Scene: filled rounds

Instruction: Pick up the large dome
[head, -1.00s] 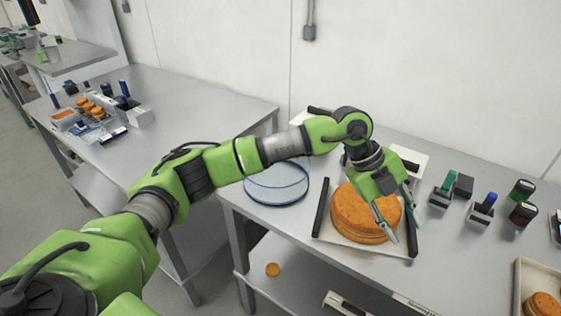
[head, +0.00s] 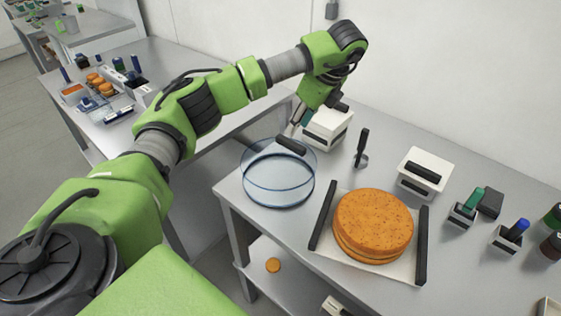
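The large dome (head: 278,180) is clear with a bluish rim and stands on the table's left end, left of the cake. A black bar handle (head: 291,146) shows at its top. My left gripper (head: 298,122) points down just above and behind this handle in the picture. Its two fingers look apart with nothing between them. I cannot tell whether the fingertips touch the handle. My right gripper is not in view.
A round orange cake (head: 372,222) lies on a tray with black side handles (head: 421,245), right of the dome. White boxes (head: 424,170) and a small upright black-handled tool (head: 362,148) stand behind. Stamp-like items (head: 467,206) stand at right.

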